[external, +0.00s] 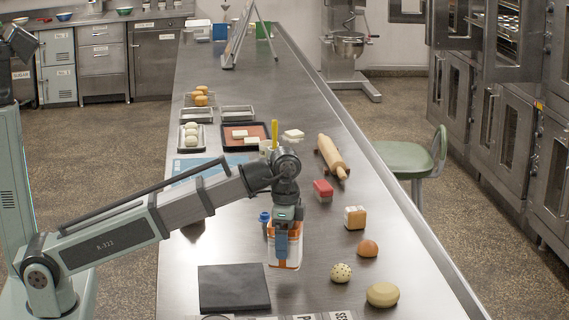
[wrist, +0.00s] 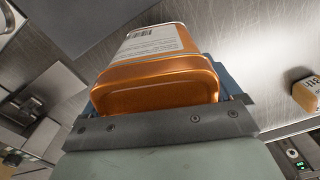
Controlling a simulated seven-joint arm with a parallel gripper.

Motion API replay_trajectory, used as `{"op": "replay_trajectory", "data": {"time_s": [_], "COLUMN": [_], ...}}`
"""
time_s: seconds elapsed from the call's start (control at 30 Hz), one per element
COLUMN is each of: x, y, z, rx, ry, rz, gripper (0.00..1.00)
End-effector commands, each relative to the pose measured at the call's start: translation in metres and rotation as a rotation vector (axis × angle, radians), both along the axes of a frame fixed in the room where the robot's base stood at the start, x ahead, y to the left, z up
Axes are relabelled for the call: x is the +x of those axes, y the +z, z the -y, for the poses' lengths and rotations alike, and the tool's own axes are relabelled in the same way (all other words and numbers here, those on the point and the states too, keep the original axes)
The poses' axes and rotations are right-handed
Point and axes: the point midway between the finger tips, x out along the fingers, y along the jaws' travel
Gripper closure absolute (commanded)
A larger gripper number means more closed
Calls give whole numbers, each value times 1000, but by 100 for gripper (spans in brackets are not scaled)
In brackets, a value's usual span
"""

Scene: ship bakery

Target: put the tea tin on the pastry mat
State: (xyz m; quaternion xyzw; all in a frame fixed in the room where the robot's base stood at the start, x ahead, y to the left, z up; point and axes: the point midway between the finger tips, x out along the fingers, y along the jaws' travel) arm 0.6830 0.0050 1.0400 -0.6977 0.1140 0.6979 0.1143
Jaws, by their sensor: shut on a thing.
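The tea tin (external: 285,260) is orange-copper with a white label. It is held upright in my gripper (external: 283,245), near the front of the steel counter. In the wrist view the tin (wrist: 155,85) fills the middle, between the blue fingers of my gripper (wrist: 165,92). I cannot tell whether its base touches the counter. A flat blue sheet with pale lines, which looks like the pastry mat (external: 190,165), lies further back at the left, partly hidden behind my arm.
A dark square slab (external: 233,288) lies just left of the tin. To the right are a speckled ball (external: 341,273), a tan roll (external: 382,294), a brown ball (external: 367,248), a small box (external: 355,217), a red block (external: 323,190) and a rolling pin (external: 331,157). A blue-capped item (external: 264,217) stands behind the tin.

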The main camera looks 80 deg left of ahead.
Motion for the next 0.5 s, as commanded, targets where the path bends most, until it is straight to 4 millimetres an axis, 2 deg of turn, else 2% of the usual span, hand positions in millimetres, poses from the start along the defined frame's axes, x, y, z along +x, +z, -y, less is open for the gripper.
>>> {"op": "replay_trajectory", "data": {"time_s": [0.37,0.5], "x": [35,51], "y": [13,20], "z": [-51,-80], "rx": [1,1], "ry": [-133,-209], "rz": [0,0], "gripper": [48,48]}}
